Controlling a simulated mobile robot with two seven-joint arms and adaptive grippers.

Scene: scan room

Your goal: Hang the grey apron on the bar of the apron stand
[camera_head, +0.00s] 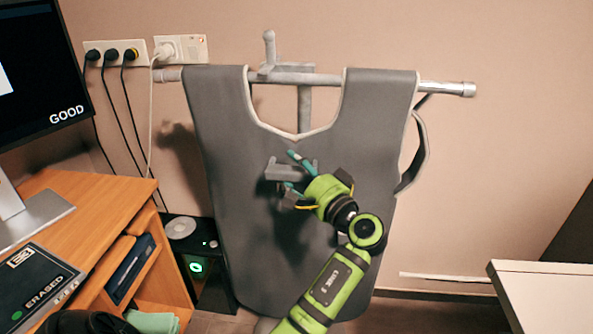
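The grey apron (240,215) hangs upright, its two shoulder straps lying at the bar (440,87) of the apron stand. The bar's ends show on both sides. The stand's post and top hook (269,48) show through the neck opening. A side loop (416,160) sticks out at the apron's right. My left gripper (294,172) is in front of the apron's chest, its teal-tipped fingers apart around a small grey tab (284,171). I cannot tell whether they touch it. My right gripper is not in view.
A wooden desk (100,200) with a monitor (38,70) and a dark case (35,285) stands at left. Wall sockets with cables (182,47) are behind it. A black device (195,255) stands low beside the apron. A white tabletop (550,295) is at lower right. The wall right of the stand is clear.

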